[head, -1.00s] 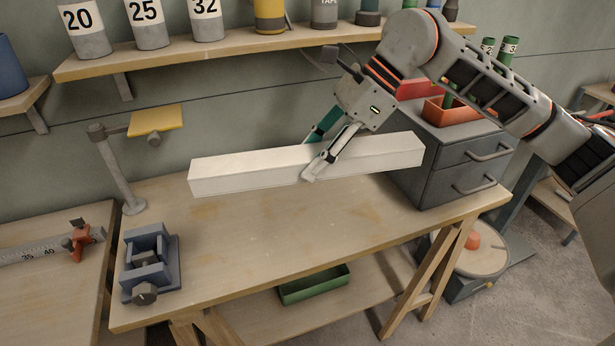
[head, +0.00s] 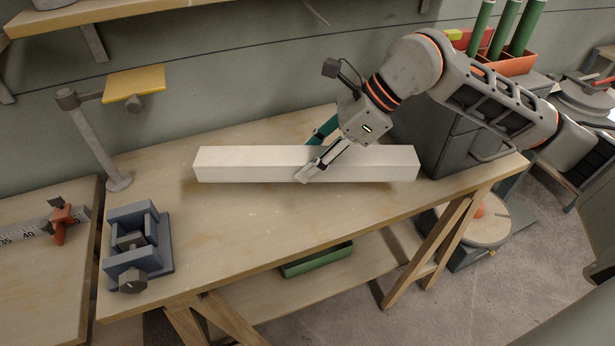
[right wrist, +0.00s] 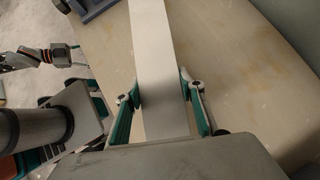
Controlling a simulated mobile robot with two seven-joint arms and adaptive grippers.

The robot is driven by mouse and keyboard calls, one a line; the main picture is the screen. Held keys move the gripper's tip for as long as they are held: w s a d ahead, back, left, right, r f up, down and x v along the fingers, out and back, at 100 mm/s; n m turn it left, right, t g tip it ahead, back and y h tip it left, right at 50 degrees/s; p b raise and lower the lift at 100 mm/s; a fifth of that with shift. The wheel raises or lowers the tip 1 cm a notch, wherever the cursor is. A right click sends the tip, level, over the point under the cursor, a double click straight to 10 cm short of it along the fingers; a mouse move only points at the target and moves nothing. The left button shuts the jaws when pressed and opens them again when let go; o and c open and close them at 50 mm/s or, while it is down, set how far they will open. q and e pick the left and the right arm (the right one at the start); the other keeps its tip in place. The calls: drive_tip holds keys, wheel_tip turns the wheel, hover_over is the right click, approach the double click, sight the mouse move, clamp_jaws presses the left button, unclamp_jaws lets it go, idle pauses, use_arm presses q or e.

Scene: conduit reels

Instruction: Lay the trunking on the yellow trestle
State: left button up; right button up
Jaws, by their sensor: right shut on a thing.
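The trunking (head: 240,164) is a long white square-section bar, held level over the wooden bench. My right gripper (head: 307,172) is shut on it near its middle, with a finger on each side; in the right wrist view the trunking (right wrist: 155,60) runs away between the fingers. Whether its underside touches the bench cannot be told. The yellow trestle (head: 135,83) seems to be the grey post with a flat yellow top, at the bench's back left, apart from the trunking. In the right wrist view, part of my left arm seems to show at the left, its gripper unclear.
A blue-grey vise (head: 137,250) stands at the front left of the bench (head: 270,220). A dark drawer cabinet (head: 440,125) stands at the right end, close to the trunking. The bench between vise and trunking is clear. A shelf (head: 110,14) hangs above.

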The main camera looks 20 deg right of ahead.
sight(309, 190)
drive_tip(key=shift+f, duration=0.8)
wheel_tip(309, 190, down, 4)
drive_tip(key=shift+r+b, duration=0.2)
drive_tip(key=shift+b, duration=0.25)
drive_tip(key=shift+f, duration=0.1)
use_arm(q)
drive_tip(key=shift+d, duration=0.15)
use_arm(e)
drive_tip(key=o, duration=1.5)
